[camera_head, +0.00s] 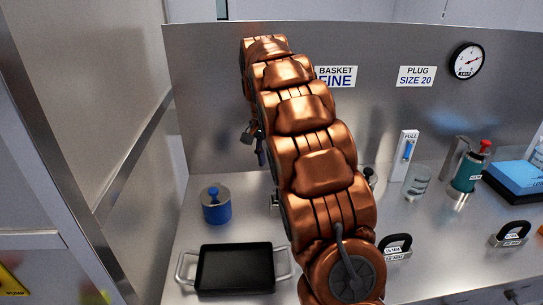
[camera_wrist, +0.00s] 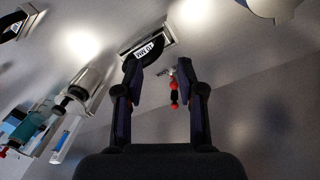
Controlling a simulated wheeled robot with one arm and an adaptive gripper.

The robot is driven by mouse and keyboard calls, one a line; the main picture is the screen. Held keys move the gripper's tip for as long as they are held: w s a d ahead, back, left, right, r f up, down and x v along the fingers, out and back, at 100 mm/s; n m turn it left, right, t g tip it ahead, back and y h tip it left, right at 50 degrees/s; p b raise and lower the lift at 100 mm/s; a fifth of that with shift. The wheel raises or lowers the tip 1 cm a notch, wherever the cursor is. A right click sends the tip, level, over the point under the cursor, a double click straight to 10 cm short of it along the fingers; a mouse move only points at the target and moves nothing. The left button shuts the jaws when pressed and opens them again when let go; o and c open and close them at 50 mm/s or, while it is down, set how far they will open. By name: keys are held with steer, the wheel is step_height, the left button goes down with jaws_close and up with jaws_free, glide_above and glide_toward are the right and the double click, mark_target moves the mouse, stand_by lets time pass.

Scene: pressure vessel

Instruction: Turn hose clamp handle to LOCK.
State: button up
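My gripper (camera_wrist: 163,68) is in the wrist view with its two dark fingers apart and nothing held between them. A small red and black part (camera_wrist: 174,90) shows in the gap, seemingly beyond the fingers; I cannot tell for certain whether it is the hose clamp handle. A black loop handle (camera_wrist: 145,48) on a labelled metal base shows beyond the left fingertip; its label is too small to read surely. In the head view my copper arm covers the middle, and no LOCK mark can be read.
On the steel bench are a black tray (camera_head: 235,268), a blue pot (camera_head: 215,205), a glass beaker (camera_head: 417,181), a teal bottle (camera_head: 468,172) and a blue box (camera_head: 517,180). Black loop handles (camera_head: 397,243) (camera_head: 512,231) stand near the front. A gauge (camera_head: 466,60) hangs on the back wall.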

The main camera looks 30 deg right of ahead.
steer(key=s+a+r+n, duration=0.1)
steer(key=s+a+n, duration=0.1)
steer(key=s+a, duration=0.2)
steer(key=shift+s+a+r, duration=0.15)
steer(key=shift+s+a, duration=0.2)
steer(key=shift+s, duration=0.65)
steer(key=w+d+f+m+b, duration=0.1)
steer(key=w+d+f+m, duration=0.1)
steer(key=w+d, duration=0.3)
steer(key=w+d+f+m+b, duration=0.1)
steer(key=w+d+f+m, duration=0.1)
steer(key=w+d+f, duration=0.3)
steer(key=w+d+f+m+t, duration=0.1)
steer(key=w+d+f, duration=0.3)
steer(key=w+d, duration=0.2)
steer(key=shift+w+d+f+m+y+b, duration=0.1)
steer(key=shift+d+f+m+y+b, duration=0.1)
steer(key=shift+d, duration=0.2)
steer(key=shift+d+f+m+y+b, duration=0.1)
steer(key=shift+d+m+y+b, duration=0.1)
steer(key=shift+d, duration=0.15)
steer(key=shift+f+p, duration=0.8)
steer(key=shift+f, duration=3.1)
jaws_close()
